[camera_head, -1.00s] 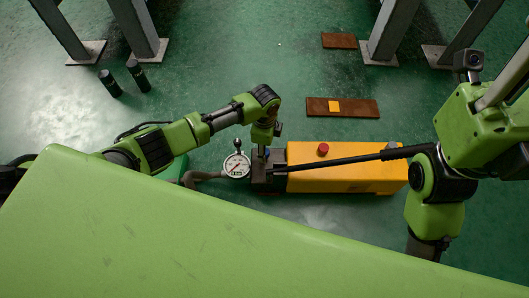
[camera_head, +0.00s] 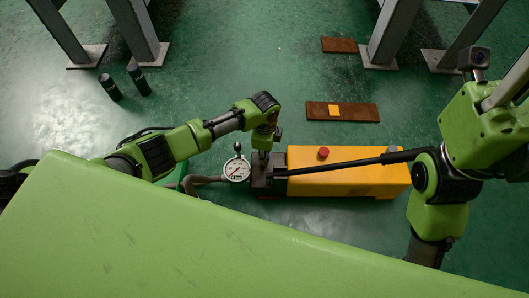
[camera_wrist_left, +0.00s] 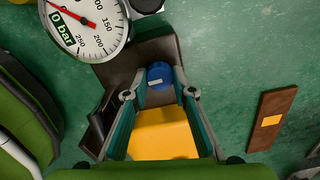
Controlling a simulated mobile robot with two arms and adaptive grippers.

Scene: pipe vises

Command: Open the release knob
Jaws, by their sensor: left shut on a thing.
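The release knob shows as a blue knob (camera_wrist_left: 160,72) in the left wrist view, on the dark metal block (camera_wrist_left: 148,52) of the pump. My left gripper (camera_wrist_left: 160,88) is shut on the blue knob, with one fingertip on each side of it. In the head view my left gripper (camera_head: 262,153) points down onto the dark block, and the knob is hidden there. The pump body (camera_head: 340,175) is a yellow box. A round pressure gauge (camera_head: 237,168) stands left of the block and reads near zero in the wrist view. My right gripper does not show.
A long black pump lever (camera_head: 345,164) runs right across the yellow body, past a red button (camera_head: 323,152). Two rust-brown plates (camera_head: 360,112) (camera_head: 339,45) and two black cylinders (camera_head: 138,78) (camera_head: 110,87) lie or stand on the green floor. Grey legs (camera_head: 388,32) stand beyond.

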